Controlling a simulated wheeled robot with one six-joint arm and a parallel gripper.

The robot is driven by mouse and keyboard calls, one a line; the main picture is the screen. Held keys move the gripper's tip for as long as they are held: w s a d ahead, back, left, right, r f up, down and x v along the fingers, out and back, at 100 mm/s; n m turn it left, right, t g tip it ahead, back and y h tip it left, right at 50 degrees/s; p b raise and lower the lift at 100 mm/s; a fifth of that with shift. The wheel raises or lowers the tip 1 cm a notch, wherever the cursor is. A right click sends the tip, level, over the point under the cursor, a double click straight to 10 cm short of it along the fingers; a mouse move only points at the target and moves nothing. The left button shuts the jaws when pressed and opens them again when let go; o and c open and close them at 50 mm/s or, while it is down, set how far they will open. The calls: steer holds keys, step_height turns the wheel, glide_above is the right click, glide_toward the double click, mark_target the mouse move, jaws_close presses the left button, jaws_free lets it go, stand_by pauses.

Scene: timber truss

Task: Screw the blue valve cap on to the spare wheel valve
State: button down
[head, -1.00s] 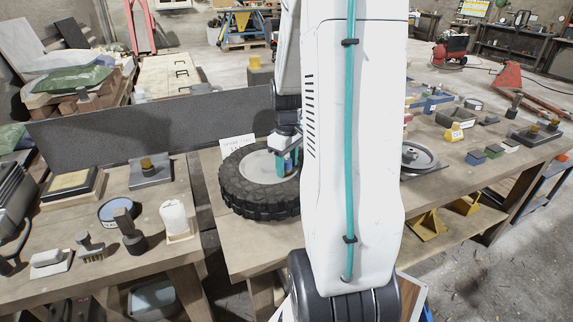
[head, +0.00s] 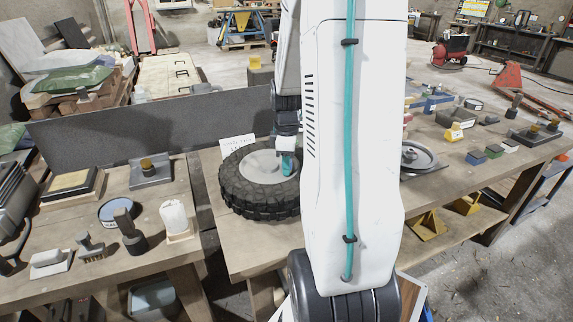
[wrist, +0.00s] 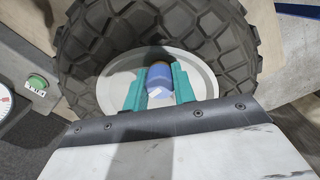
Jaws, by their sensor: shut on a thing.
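The spare wheel (head: 258,182), a black knobbly tyre with a pale grey hub, lies flat on the bench in the head view. In the wrist view its tyre (wrist: 95,40) surrounds the hub disc. My gripper (head: 288,163) points down over the right part of the hub. In the wrist view my gripper (wrist: 159,76) has its two teal fingers shut on the blue valve cap (wrist: 159,73), one on each side. The valve is hidden below the cap, so I cannot tell how far the cap sits on it. In the head view a finger hides the cap.
A small white sign (head: 238,143) stands behind the wheel. A dark grey panel (head: 150,137) runs along the back. The left bench holds a white candle-like cylinder (head: 174,217), a brush and other items. A metal disc (head: 420,156) lies to the right, partly behind my arm.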

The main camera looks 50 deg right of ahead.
steer(key=shift+f, duration=0.1)
steer(key=m, duration=0.9)
steer(key=c, duration=1.1)
jaws_free()
steer(key=shift+o, duration=0.2)
steer(key=shift+o, duration=0.5)
steer(key=shift+r, duration=0.85)
steer(key=shift+o, duration=1.1)
steer(key=shift+s+d+r, duration=0.1)
steer(key=shift+r, duration=0.85)
